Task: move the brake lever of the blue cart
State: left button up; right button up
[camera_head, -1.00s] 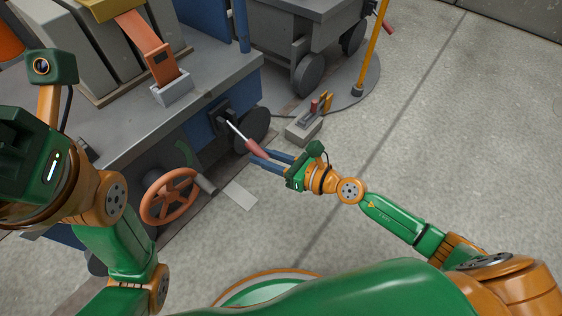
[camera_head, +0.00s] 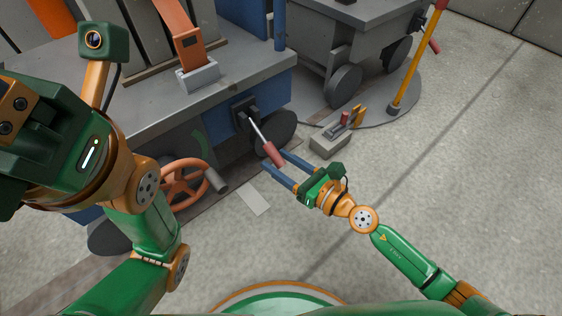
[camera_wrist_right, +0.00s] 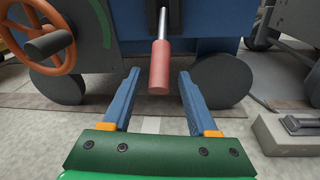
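The blue cart (camera_head: 272,88) stands at the upper left. Its brake lever (camera_head: 273,154) is a pale rod with a red grip, slanting down and out from a dark bracket on the cart's side. The red grip also shows in the right wrist view (camera_wrist_right: 158,68). My right gripper (camera_head: 274,160) is open, its two blue fingers pointing at the cart. In the wrist view the grip's end hangs between the fingertips, with a gap on each side. My left gripper's body is large at the left edge, but its fingers are out of frame.
An orange handwheel (camera_head: 184,184) sits on the cart left of the lever. A small box with levers (camera_head: 331,142) lies on the floor to the right, near a yellow post (camera_head: 415,62). A grey cart (camera_head: 318,48) stands behind. The floor at right is clear.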

jog(key=b+v, duration=0.2)
jog(key=v, duration=0.4)
jog(key=shift+s+d, duration=0.25)
jog(key=shift+s, duration=0.1)
jog(key=shift+d+r, duration=0.1)
